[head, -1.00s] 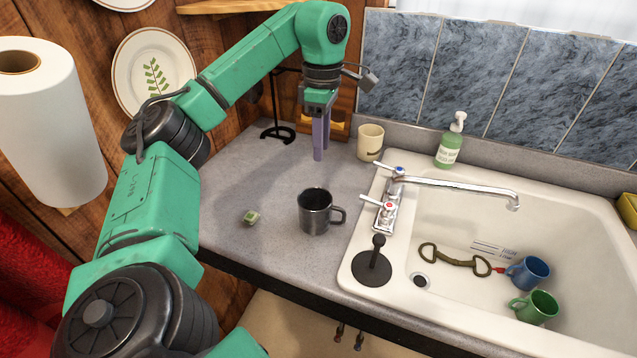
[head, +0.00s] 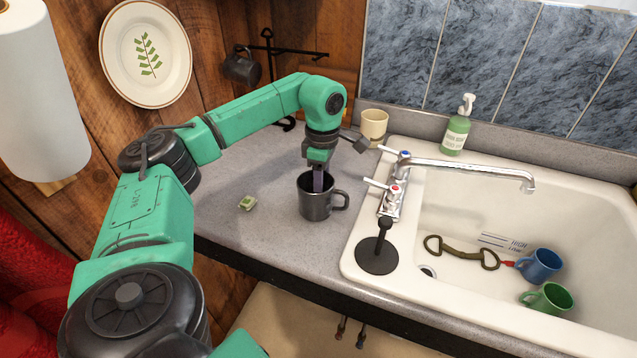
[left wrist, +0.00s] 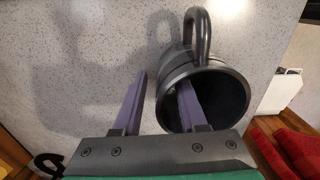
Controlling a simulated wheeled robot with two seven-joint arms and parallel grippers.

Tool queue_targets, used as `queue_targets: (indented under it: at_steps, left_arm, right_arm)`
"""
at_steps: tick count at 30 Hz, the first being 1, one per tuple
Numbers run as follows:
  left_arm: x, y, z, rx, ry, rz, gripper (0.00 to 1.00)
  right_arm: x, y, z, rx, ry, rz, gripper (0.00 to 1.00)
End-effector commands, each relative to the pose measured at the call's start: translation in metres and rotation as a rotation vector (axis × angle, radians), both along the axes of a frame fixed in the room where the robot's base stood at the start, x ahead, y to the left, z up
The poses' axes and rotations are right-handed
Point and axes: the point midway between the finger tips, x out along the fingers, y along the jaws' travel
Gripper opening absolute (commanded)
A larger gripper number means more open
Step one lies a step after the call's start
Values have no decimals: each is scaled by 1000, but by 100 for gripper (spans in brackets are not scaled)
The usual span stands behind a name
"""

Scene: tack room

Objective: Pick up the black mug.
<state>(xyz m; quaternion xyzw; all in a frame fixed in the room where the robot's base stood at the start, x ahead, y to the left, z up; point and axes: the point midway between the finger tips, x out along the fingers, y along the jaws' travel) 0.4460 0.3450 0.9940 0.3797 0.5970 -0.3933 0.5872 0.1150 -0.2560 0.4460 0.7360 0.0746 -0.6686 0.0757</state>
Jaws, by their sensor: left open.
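The black mug (head: 316,208) stands upright on the grey counter, left of the sink, its handle toward the sink. My left gripper (head: 317,183) is open and points down at the mug's mouth. In the left wrist view the mug (left wrist: 222,95) shows its open mouth and handle. There my left gripper (left wrist: 162,84) has one purple finger inside the mug and the other outside, with the mug's wall between them. I cannot tell whether either finger touches the wall. My right gripper is not in view.
A black plunger-like stopper (head: 377,256) and the faucet (head: 395,190) stand at right. A cream cup (head: 373,124) is behind. A dark mug (head: 242,68) hangs on a rack. Blue (head: 541,265) and green (head: 548,299) mugs lie in the sink.

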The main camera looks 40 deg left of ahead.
Motion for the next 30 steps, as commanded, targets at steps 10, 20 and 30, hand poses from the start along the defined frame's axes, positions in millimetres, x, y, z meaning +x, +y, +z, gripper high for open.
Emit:
queue_targets:
  at_steps: [10,20,30]
  left_arm:
    - [0,0,-2,-1,-3,0,0]
    - [0,0,-2,-1,-3,0,0]
    - [0,0,-2,-1,-3,-1,0]
  right_arm:
    - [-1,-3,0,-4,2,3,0]
    - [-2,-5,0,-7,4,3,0]
    - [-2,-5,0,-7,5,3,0]
